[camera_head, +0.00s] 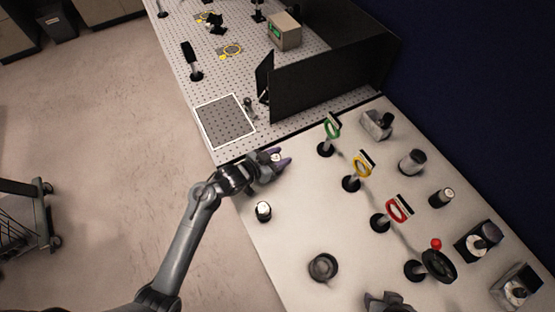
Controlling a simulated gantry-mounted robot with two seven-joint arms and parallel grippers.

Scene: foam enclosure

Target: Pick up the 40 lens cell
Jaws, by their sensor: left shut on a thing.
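My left gripper (279,160) is at the far left part of the white table, close to its back edge. A similar dark cell with a white top (263,211) stands upright nearer the front. What looks like my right gripper (388,301) shows only partly at the bottom edge, and its jaws cannot be made out.
Posts with green (332,128), yellow (363,165) and red (397,209) rings stand in a row to the right. A dark round holder (323,267) sits in front. A perforated board (222,82) with a black panel (320,85) lies behind. The table's middle is mostly clear.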

